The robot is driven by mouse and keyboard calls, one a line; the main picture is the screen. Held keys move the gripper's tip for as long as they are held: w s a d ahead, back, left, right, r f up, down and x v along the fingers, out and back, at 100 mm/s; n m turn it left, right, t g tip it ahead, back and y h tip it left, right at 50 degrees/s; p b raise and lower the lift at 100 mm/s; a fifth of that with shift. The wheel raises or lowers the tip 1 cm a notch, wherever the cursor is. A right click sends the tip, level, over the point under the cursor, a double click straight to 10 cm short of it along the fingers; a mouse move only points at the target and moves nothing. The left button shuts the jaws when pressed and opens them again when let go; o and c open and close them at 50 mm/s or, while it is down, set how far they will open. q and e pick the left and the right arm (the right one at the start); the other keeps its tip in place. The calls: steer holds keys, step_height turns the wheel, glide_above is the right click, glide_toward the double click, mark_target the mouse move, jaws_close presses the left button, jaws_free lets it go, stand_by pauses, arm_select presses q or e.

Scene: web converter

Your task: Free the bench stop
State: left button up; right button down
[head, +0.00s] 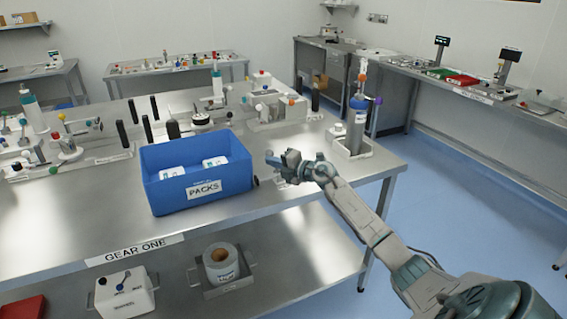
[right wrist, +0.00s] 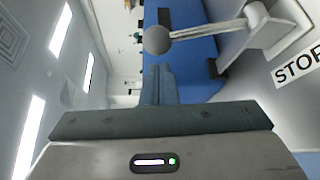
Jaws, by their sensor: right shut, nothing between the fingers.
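The bench stop shows in the right wrist view as a pale bracket (right wrist: 268,28) with a black-on-white "STOP" label (right wrist: 299,65). A metal rod (right wrist: 208,30) runs from it to a grey ball knob (right wrist: 157,40). My right gripper (right wrist: 158,68) is shut and empty, with its fingertips close to the knob; I cannot tell whether they touch it. In the head view my right gripper (head: 272,158) is above the bench, just right of the blue bin, and largely hides the stop. My left gripper is not in view.
The blue bin (head: 196,200) marked "PACKS" holds white packs and stands on the steel bench (head: 90,215). A grey bottle (head: 356,125) in a tray stands right of my gripper. White fixtures with black handles line the back. The bench's front is clear.

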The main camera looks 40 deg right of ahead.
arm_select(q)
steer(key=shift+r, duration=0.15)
arm_select(e)
steer(key=shift+x, duration=1.1)
